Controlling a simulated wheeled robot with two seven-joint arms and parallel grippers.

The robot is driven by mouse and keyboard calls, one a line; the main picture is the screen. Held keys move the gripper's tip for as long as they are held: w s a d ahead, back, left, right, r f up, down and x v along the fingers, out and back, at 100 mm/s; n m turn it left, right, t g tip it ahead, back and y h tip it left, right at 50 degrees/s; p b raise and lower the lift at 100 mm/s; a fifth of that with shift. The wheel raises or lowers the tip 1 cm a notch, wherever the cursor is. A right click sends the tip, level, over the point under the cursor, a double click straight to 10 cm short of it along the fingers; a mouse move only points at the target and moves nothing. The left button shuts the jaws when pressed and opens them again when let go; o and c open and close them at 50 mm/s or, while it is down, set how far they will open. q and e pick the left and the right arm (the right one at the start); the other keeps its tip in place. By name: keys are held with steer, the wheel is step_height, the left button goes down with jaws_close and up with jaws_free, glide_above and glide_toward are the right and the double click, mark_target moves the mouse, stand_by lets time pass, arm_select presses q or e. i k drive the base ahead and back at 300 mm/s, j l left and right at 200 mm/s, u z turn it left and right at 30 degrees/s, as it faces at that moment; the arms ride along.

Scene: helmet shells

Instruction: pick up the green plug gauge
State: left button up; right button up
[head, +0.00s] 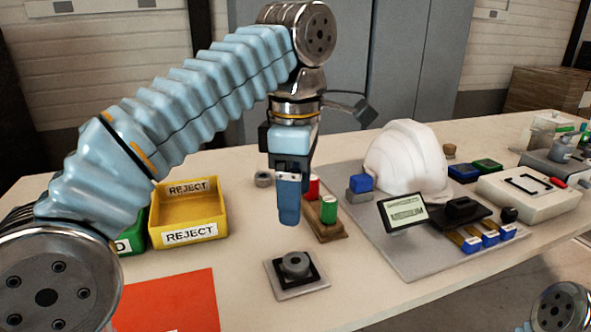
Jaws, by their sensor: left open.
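The green plug gauge (328,209) stands upright as a short green cylinder in a small wooden block (326,233) near the middle of the table. A red plug (312,187) stands behind it in the same block. My left gripper (289,213) points down just left of the block, with its fingers seen edge-on. It is open, and I see nothing held between the fingers. The near finger hides part of the block's left side. My right gripper is out of view; only a piece of the right arm shows at the lower right corner.
A yellow REJECT bin (188,233) and a green bin stand at left, by a red mat (168,302). A grey fixture (296,274) lies in front of the block. To the right, a grey board (413,262) carries a white helmet shell (406,160) and a small display (408,213).

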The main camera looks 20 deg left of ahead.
mark_target(329, 204)
steer(key=k+l, duration=0.2)
steer(key=k, duration=0.3)
steer(key=k+l, duration=0.2)
steer(key=k, duration=0.25)
